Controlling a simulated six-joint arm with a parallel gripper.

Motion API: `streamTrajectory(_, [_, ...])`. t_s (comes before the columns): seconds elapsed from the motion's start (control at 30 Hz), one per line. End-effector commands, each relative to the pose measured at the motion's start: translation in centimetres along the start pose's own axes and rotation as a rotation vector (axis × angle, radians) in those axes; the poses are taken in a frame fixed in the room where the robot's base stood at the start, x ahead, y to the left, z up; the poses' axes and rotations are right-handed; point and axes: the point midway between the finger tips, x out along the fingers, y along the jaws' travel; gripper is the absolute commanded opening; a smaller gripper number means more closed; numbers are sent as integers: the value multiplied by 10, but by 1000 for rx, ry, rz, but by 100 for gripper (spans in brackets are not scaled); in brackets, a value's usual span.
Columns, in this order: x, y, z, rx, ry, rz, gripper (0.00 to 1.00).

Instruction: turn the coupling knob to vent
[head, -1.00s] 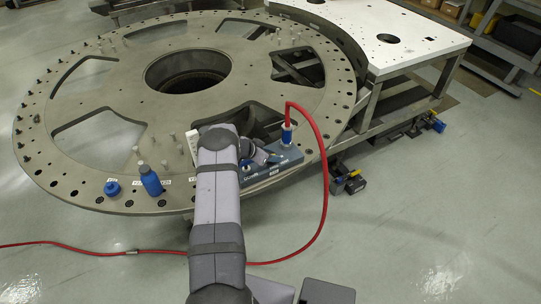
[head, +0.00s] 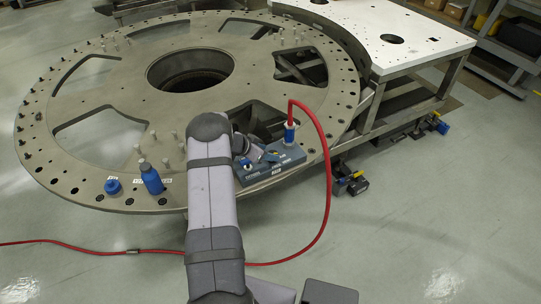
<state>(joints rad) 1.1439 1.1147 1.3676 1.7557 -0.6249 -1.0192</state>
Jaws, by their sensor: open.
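A blue-grey block (head: 284,168) with small pale labels sits on the near rim of the round metal plate. A small blue knob (head: 246,164) shows at its left part, close beside my arm. A blue coupling (head: 289,134) with a white collar stands upright at the block's right end, with a red hose (head: 326,160) on top. My gripper (head: 262,154) is small in the head view, just above the block between the knob and the coupling. It is open and appears to hold nothing. Its fingertips are hard to make out, and I cannot tell whether they touch anything. The label wording is unreadable.
The round plate (head: 110,62) has large cutouts and several upright pins. A blue bottle-like part (head: 151,179) and a blue cap (head: 113,187) stand on the near rim, left of my arm. The red hose loops down to the floor. A white table (head: 400,25) adjoins at right.

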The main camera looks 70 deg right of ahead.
Motion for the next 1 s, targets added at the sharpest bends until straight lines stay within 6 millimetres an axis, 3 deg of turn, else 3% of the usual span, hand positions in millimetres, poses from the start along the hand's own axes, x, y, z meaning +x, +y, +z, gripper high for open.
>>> streamTrajectory(0.2, [-20, 0, 1, 0, 0, 0, 51])
streamTrajectory(0.43, [-27, 1, 0, 0, 0, 1, 51])
streamTrajectory(0.8, [-26, 2, -1, -2, 6, 4, 51])
streamTrajectory(1.0, [-10, 20, -12, -25, 72, 23, 51])
